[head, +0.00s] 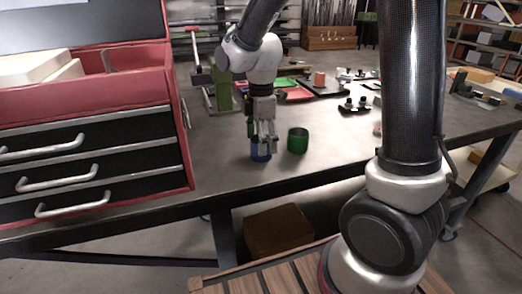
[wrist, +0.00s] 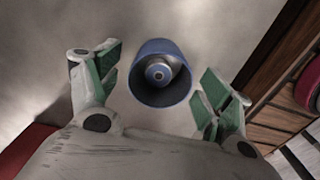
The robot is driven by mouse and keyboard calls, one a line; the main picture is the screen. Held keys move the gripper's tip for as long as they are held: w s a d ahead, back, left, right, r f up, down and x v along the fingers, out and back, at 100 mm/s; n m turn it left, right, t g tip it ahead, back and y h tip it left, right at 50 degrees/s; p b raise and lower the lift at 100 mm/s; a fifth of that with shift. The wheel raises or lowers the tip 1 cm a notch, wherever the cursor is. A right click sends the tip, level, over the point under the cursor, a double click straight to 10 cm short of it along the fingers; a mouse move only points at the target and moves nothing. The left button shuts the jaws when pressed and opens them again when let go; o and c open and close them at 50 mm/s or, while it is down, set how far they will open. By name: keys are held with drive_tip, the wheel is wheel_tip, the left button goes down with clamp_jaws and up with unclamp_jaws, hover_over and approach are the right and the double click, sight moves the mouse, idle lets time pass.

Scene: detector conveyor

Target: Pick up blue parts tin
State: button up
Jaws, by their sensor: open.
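The blue parts tin (head: 260,152) stands upright on the grey workbench (head: 340,150) in the head view, close to the front edge. My gripper (head: 262,138) is right above it, pointing down, and hides much of the tin. In the wrist view the tin (wrist: 160,74) shows from above, with an open top and a round knob-like shape inside. It lies between and slightly beyond the green-padded fingertips of my gripper (wrist: 158,80). The fingers are spread wide, with gaps visible on both sides of the tin.
A green tin (head: 297,140) stands just right of the blue one. A red tool chest (head: 178,150) with drawers stands on the left. Black fixtures (head: 355,106), a red tray (head: 296,93) and an orange part (head: 320,79) lie farther back. The bench front right of the tins is clear.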

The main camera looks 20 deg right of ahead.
drive_tip(key=shift+f, duration=0.4)
drive_tip(key=c, duration=1.1)
